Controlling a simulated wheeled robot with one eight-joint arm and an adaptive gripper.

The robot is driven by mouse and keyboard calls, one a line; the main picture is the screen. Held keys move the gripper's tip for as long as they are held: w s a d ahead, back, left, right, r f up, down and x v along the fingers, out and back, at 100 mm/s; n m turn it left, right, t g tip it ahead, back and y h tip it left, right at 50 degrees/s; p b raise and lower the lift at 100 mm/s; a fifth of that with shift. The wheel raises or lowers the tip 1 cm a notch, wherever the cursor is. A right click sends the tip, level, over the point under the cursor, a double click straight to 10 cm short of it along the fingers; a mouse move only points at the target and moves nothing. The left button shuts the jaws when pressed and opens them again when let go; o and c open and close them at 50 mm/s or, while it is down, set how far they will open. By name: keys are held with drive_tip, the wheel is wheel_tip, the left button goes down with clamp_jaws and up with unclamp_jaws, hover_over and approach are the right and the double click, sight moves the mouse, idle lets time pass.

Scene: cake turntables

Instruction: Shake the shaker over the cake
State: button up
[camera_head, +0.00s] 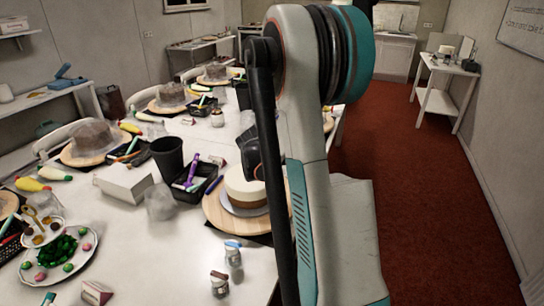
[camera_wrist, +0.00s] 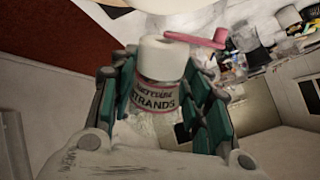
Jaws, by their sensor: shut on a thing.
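My gripper (camera_wrist: 162,88) is shut on a clear shaker (camera_wrist: 160,98) in the wrist view, its green pads on both sides of it. The shaker has a white top, a pink lid flap sticking out to the right, and a label ending in "STRANDS". In the head view my arm hides most of the gripper, and I cannot make out the shaker. The cake (camera_head: 246,188), cream with a brown lower band, stands on a round wooden turntable (camera_head: 215,210) just left of my arm. Its right side is hidden by my arm.
Two small jars (camera_head: 233,253) stand on the white table in front of the cake. A black cup (camera_head: 168,158), a white box (camera_head: 122,182), a black tool tray (camera_head: 189,190) and a plate of sweets (camera_head: 60,255) lie to the left. Red floor (camera_head: 430,200) is clear at right.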

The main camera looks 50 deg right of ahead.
drive_tip(key=shift+w+a+f, duration=0.25)
drive_tip(key=shift+a+f, duration=0.1)
drive_tip(key=shift+s, duration=0.1)
drive_tip(key=shift+r, duration=0.1)
drive_tip(key=shift+w+d+y+p, duration=0.25)
drive_tip(key=shift+d+y, duration=0.25)
drive_tip(key=shift+d, duration=0.5)
drive_tip(key=shift+w+d+f+m+y, duration=0.1)
drive_tip(key=shift+d+f+m+y, duration=0.2)
drive_tip(key=shift+d+y, duration=0.1)
drive_tip(key=shift+a, duration=0.1)
drive_tip(key=shift+w, duration=0.15)
drive_tip(key=shift+w+h, duration=0.4)
drive_tip(key=shift+w, duration=0.3)
